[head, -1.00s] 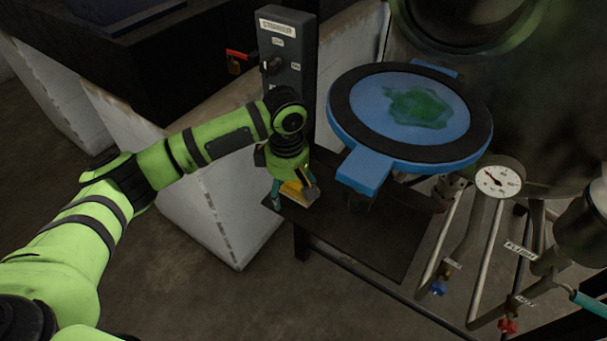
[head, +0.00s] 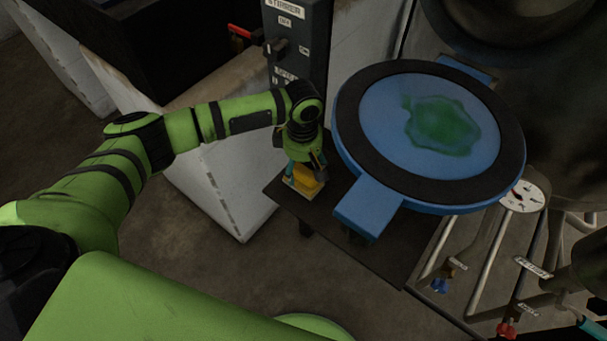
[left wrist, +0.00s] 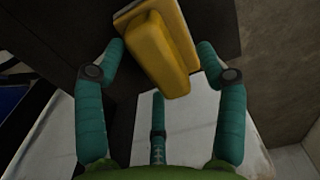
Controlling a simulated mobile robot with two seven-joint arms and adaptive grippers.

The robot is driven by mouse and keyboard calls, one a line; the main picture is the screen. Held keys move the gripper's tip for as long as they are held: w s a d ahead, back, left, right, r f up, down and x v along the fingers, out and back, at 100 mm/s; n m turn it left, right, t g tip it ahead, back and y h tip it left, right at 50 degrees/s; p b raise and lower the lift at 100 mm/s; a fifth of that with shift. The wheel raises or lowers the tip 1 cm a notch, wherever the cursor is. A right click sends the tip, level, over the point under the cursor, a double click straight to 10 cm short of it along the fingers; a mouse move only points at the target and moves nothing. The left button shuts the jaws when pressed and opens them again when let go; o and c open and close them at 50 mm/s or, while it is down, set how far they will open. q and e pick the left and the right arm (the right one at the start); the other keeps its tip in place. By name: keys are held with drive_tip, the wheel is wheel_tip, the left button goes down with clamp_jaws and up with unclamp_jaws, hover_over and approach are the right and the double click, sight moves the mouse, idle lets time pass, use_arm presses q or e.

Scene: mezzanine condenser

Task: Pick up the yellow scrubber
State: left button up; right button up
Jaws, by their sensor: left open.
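The yellow scrubber (head: 308,181) sits on the dark shelf at its left end, below my left gripper (head: 303,170) in the head view. In the left wrist view the scrubber (left wrist: 160,52) is a yellow block with a raised grip on a paler base. My left gripper (left wrist: 160,60) is open, with teal fingers to either side of the scrubber and a third finger below it in the picture. I see no clear contact. My right gripper is out of view.
A grey switch box (head: 296,45) stands behind the arm. The dark shelf (head: 385,245) is bare in front. A gauge (head: 522,196) and pipes stand at right.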

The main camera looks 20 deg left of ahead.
sight(303, 166)
use_arm(q)
drive_tip(key=shift+w+f, duration=0.1)
drive_tip(key=shift+f, duration=0.1)
drive_tip(key=c, duration=1.3)
drive_tip(key=shift+r, duration=0.1)
wheel_tip(303, 166, up, 10)
drive_tip(key=shift+b, duration=0.65)
